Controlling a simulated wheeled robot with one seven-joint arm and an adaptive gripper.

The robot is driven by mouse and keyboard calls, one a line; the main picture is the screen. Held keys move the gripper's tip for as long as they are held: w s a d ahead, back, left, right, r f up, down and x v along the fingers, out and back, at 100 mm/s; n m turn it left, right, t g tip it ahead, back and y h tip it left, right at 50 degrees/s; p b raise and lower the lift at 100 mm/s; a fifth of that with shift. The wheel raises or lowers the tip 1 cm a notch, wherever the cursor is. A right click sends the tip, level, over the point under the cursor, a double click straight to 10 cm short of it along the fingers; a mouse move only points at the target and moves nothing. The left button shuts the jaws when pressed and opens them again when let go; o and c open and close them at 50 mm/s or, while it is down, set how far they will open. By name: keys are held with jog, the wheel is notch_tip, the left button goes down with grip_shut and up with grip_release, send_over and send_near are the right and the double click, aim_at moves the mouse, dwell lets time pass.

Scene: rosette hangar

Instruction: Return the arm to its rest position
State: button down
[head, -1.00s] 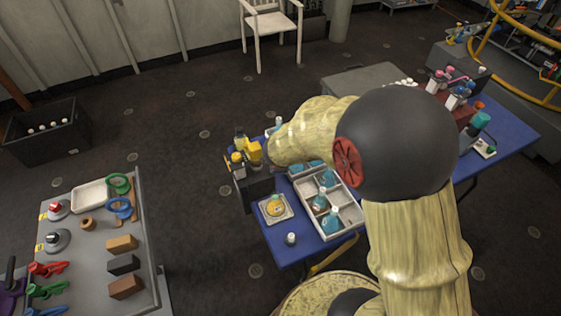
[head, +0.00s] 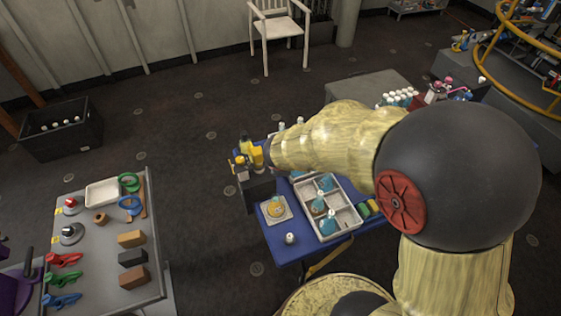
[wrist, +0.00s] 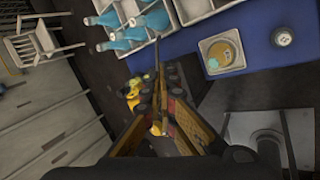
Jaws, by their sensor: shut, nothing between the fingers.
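My arm (head: 335,138), pale yellow with a large black ball joint and a red disc, reaches across the right of the head view above the blue table (head: 285,250). Its far end is near some yellow-topped items at the table's left end. My gripper (wrist: 157,65) shows in the wrist view with its brown fingers together and nothing held between them. In the head view I cannot make out the fingers clearly. The black ball and arm links hide part of the table.
The blue table holds a compartment tray (head: 347,219) with blue bottles, a small plate with a yellow item (head: 276,209) and a white-capped jar (head: 290,238). A grey table (head: 95,264) with blocks and clamps stands at left. A black crate (head: 60,130) and white chair (head: 278,28) stand beyond. Open floor lies between.

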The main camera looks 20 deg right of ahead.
jog(key=v, duration=0.2)
jog(key=shift+s+d+r+p, duration=0.1)
jog(key=shift+s+r+p, duration=0.1)
jog(key=shift+p, duration=0.15)
jog(key=s+d+r+m+g, duration=0.2)
jog(key=s+r+m+g, duration=0.1)
jog(key=s+m, duration=0.65)
jog(key=s+a+r+m+t+y, duration=0.1)
jog(key=s+a+r+m, duration=0.1)
jog(key=s+r, duration=0.4)
jog(key=s+a+r+m+t+y, duration=0.1)
jog(key=s+a+r, duration=0.3)
jog(key=r, duration=0.6)
jog(key=shift+s+m+t+y, duration=0.3)
jog(key=shift+s+m, duration=0.05)
jog(key=shift+s, duration=0.55)
